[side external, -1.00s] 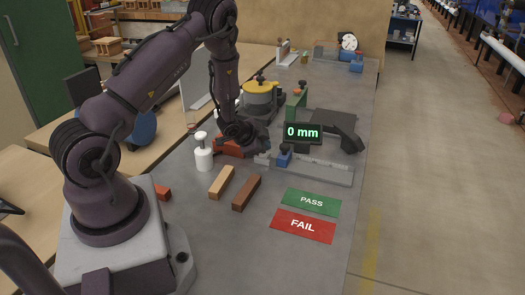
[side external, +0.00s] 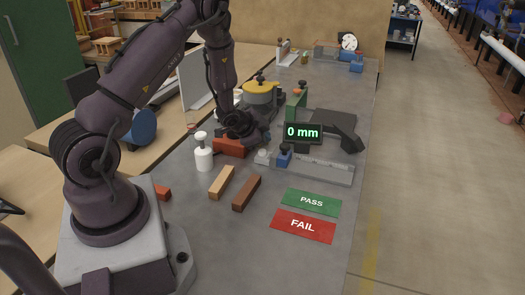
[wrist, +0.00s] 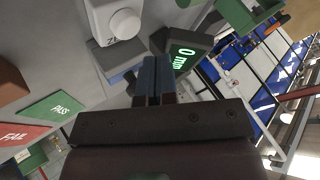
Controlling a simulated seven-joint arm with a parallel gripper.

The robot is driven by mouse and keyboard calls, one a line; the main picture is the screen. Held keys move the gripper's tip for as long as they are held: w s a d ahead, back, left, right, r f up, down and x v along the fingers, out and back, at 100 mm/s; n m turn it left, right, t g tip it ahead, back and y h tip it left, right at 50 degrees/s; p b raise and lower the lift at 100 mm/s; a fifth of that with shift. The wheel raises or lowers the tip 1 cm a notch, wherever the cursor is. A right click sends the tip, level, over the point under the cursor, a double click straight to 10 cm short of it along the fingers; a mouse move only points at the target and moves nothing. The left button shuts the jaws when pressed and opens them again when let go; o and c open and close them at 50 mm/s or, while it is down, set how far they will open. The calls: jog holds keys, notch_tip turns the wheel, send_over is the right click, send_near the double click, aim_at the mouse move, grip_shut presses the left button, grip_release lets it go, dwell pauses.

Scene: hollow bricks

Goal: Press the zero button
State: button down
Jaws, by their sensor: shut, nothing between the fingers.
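In the wrist view, a white box (wrist: 100,22) with a round white button (wrist: 124,23) and partly hidden lettering starting with "Z" lies at the top left. My gripper (wrist: 155,62) is shut and empty, its blue-grey fingers to the right of and below that button in the picture, not over it. The display (wrist: 186,57) behind the fingers reads "0 mm". In the side view, the display (side external: 303,133) stands on the gauge, and my gripper (side external: 250,132) is to its left, low over the bench.
A red brick (side external: 229,147) lies close below my gripper. A white bottle (side external: 203,155), a tan brick (side external: 222,182) and a brown brick (side external: 246,193) stand nearer. The gauge's rail (side external: 325,171) has a blue slider (side external: 283,158). PASS (side external: 311,202) and FAIL (side external: 303,226) plates lie in front.

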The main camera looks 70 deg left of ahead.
aim_at(263, 152)
jog(key=shift+r, duration=2)
jog(key=s+d+n+g, duration=0.1)
jog(key=s+n+g, duration=0.3)
jog(key=s, duration=0.2)
jog(key=s+d+r+h, duration=0.1)
jog(key=s+d+r, duration=0.3)
jog(key=d+r, duration=0.4)
jog(key=s+d+r+h, duration=0.1)
jog(key=s+d+r, duration=0.4)
jog(key=d+r, duration=0.3)
jog(key=s+d+r+t+h, duration=0.1)
jog(key=s+d+r, duration=0.4)
jog(key=d+r, duration=0.3)
jog(key=shift+d+r+n, duration=0.35)
jog(key=shift+n, duration=0.05)
